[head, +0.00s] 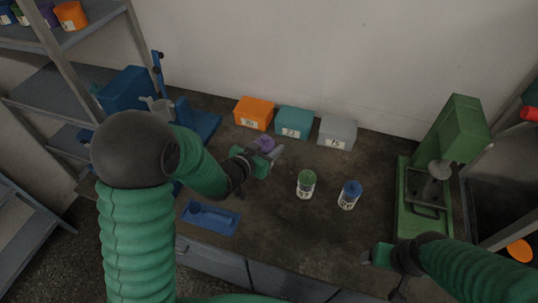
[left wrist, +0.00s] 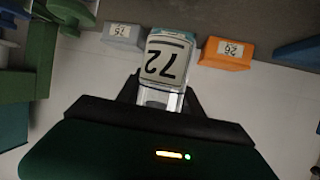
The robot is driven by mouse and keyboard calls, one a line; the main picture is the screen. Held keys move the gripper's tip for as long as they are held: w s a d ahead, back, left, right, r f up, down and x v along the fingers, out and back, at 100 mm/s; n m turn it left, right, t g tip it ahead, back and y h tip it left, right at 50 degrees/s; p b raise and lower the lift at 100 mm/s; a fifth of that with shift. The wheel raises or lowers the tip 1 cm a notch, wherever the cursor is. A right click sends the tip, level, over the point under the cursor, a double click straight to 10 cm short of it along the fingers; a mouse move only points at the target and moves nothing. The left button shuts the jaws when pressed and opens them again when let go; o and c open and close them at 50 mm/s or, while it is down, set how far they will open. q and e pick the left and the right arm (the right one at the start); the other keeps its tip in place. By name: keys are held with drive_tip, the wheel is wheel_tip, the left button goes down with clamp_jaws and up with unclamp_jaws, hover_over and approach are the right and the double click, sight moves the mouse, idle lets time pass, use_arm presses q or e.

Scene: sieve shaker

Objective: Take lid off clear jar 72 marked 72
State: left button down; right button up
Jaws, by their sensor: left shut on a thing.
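The jar marked 72 (left wrist: 165,62) is between the fingers of my left gripper (left wrist: 162,98) in the left wrist view. Its label reads upside down there, as does the whole picture. In the head view my left gripper (head: 268,157) is shut on this jar over the bench, in front of the boxes. A purple round top (head: 265,144) shows at the gripper and looks like the jar's lid. Most of the jar's body is hidden by the gripper in the head view. My right gripper (head: 383,257) is low at the right, apart from the jars; its finger opening is unclear.
A green-lidded jar (head: 306,184) and a blue-lidded jar (head: 349,195) stand on the bench. Orange (head: 253,114), teal (head: 294,122) and grey (head: 337,132) boxes line the wall. A blue tray (head: 209,218) lies near the front edge. A green machine (head: 440,170) stands right.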

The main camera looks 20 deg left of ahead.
use_arm(q)
drive_tip(key=shift+w, duration=0.1)
drive_tip(key=c, duration=1.3)
unclamp_jaws()
clamp_jaws()
